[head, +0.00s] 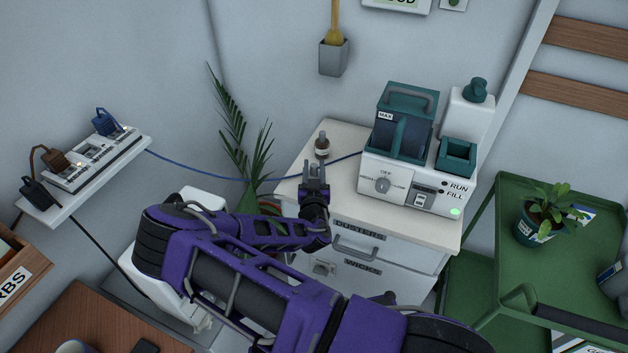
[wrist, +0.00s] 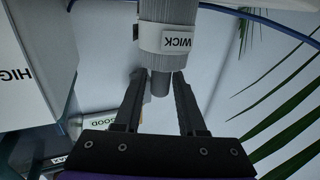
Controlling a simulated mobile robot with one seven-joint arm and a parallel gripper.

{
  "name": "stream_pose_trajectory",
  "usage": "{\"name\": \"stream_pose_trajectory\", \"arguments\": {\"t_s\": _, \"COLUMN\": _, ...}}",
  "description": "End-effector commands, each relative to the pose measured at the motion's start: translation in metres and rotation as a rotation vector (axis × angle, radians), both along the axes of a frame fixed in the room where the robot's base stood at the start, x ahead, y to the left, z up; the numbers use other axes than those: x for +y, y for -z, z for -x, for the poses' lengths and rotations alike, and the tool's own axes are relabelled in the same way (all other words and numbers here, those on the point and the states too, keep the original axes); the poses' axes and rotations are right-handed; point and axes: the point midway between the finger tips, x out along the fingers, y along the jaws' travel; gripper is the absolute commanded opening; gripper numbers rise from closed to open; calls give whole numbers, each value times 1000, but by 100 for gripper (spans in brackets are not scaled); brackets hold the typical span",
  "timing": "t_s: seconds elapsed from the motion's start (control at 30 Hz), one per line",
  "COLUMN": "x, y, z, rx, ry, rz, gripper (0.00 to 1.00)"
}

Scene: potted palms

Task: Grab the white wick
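A pale grey ribbed cylinder (wrist: 168,52) with a white band marked WICK (wrist: 177,40) shows at the top middle of the wrist view. Its upper end runs out of the frame, and its narrower grey end points down between my fingertips. My gripper (wrist: 160,80) is open, with a finger on each side of that narrow end and gaps visible. In the head view my gripper (head: 316,172) is over the left front part of the cabinet top.
A white and teal machine (head: 412,188) stands to the right. A blue cable (head: 210,174) runs from the left shelf. Palm fronds (head: 230,125) rise at the left.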

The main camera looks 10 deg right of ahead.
Motion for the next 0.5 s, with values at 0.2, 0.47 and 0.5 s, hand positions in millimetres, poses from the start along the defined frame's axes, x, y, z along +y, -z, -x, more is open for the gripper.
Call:
{"name": "stream_pose_trajectory", "arguments": {"t_s": 0.2, "x": 0, "y": 0, "z": 0, "rx": 0, "ry": 0, "rz": 0, "gripper": 0}}
{"name": "stream_pose_trajectory", "arguments": {"t_s": 0.47, "x": 0, "y": 0, "z": 0, "rx": 0, "ry": 0, "rz": 0, "gripper": 0}}
{"name": "stream_pose_trajectory", "arguments": {"t_s": 0.5, "x": 0, "y": 0, "z": 0, "rx": 0, "ry": 0, "rz": 0, "gripper": 0}}
